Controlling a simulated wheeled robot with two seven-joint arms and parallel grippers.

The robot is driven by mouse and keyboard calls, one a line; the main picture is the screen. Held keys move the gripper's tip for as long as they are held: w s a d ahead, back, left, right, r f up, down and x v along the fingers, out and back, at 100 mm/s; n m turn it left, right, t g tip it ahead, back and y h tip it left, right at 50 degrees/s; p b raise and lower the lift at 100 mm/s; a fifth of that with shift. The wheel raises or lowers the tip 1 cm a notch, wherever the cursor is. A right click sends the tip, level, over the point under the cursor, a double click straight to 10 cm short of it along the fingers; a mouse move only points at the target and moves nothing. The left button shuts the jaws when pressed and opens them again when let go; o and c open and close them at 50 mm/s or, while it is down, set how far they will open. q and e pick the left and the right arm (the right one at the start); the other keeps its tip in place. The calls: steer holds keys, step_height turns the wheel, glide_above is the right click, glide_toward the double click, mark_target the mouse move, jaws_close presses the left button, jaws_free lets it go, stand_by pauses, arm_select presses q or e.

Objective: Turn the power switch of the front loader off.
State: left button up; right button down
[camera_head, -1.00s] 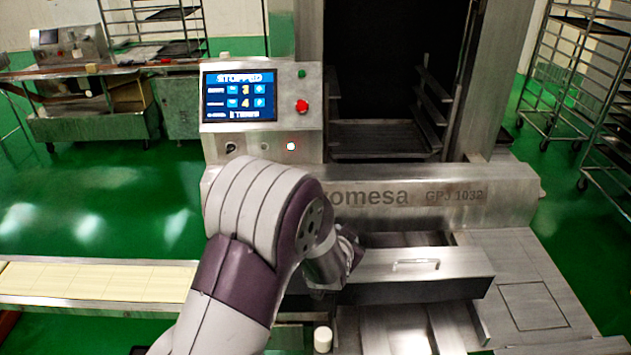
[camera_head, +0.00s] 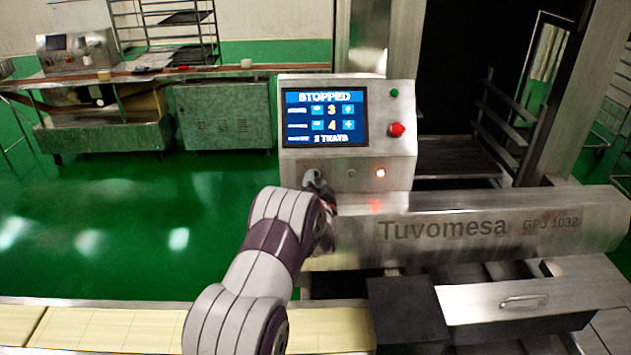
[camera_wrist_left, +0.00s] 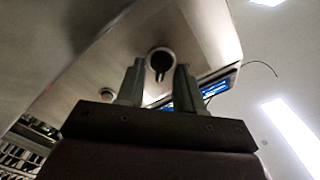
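The front loader's control panel (camera_head: 399,158) has a lit screen (camera_head: 325,117) reading STOPPED. In the left wrist view the dark round power switch (camera_wrist_left: 160,62) shows on the panel face, between and just beyond the two fingertips of my left gripper (camera_wrist_left: 159,72). The fingers are apart, with a gap around the switch. I cannot tell whether they touch it. My right gripper is not in view.
A pale conveyor (camera_head: 110,328) lies at the lower left. Green floor is open behind it.

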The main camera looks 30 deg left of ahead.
arm_select(q)
steer(key=shift+a+f, duration=0.2)
steer(key=shift+a, duration=0.25)
steer(key=shift+d+r, duration=0.1)
steer(key=shift+d, duration=0.1)
jaws_close()
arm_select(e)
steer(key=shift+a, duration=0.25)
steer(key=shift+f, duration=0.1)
arm_select(q)
steer(key=shift+f+n+b, duration=0.2)
steer(key=shift+n+b, duration=0.6)
steer(key=shift+b, duration=0.25)
steer(key=n+b, duration=1.4)
steer(key=b, duration=0.2)
steer(key=shift+w+d, duration=0.1)
steer(key=shift+r+n+b, duration=0.2)
steer(key=shift+n+b, duration=0.95)
steer(key=shift+n, duration=0.05)
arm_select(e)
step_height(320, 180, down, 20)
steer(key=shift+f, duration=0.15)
